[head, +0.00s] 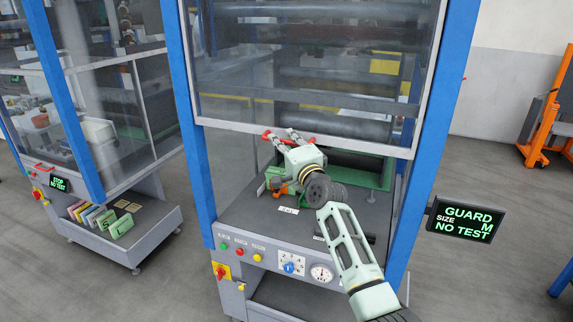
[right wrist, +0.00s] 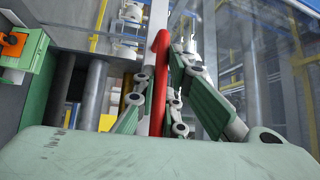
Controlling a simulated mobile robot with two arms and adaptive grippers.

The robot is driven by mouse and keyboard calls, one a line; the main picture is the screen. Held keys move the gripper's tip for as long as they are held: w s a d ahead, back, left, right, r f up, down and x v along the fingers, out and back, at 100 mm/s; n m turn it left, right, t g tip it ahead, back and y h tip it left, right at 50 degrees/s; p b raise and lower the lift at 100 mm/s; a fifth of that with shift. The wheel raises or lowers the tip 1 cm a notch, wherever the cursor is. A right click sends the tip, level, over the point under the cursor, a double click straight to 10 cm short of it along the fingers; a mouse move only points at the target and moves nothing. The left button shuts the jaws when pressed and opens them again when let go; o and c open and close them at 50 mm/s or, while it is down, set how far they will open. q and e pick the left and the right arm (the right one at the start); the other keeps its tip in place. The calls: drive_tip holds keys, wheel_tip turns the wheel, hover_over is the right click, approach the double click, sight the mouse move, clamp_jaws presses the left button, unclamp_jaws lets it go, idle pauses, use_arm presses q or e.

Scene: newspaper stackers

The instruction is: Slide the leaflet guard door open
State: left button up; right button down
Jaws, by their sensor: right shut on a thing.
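The guard door (head: 300,90) is a clear panel in a grey frame on the front of the blue-posted machine. Its lower rail (head: 370,147) stands above the work deck, with an open gap below it. A red handle (head: 311,140) shows at the lower rail; it also shows as a red bar in the right wrist view (right wrist: 158,105). My right gripper (head: 282,137) reaches up to the handle from below, and its fingers are shut around the red bar, on both sides of it in the right wrist view (right wrist: 165,90). My left gripper is out of view.
A screen (head: 466,222) at the right reads GUARD, SIZE M, NO TEST. The front panel has coloured buttons (head: 240,252), a blue dial (head: 291,267) and a gauge (head: 321,273). Dark rollers (head: 310,50) sit behind the clear panel. Another machine (head: 100,235) stands left.

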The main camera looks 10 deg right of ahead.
wheel_tip(320, 180, up, 3)
drive_tip(key=shift+d+f+p, duration=0.1)
drive_tip(key=shift+p, duration=0.4)
drive_tip(key=shift+r, duration=0.3)
drive_tip(key=c, duration=1.8)
unclamp_jaws()
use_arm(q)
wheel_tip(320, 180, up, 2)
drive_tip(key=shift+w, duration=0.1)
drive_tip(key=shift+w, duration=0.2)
use_arm(e)
drive_tip(key=shift+s, duration=0.1)
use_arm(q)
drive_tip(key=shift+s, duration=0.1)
use_arm(e)
drive_tip(key=v, duration=1.2)
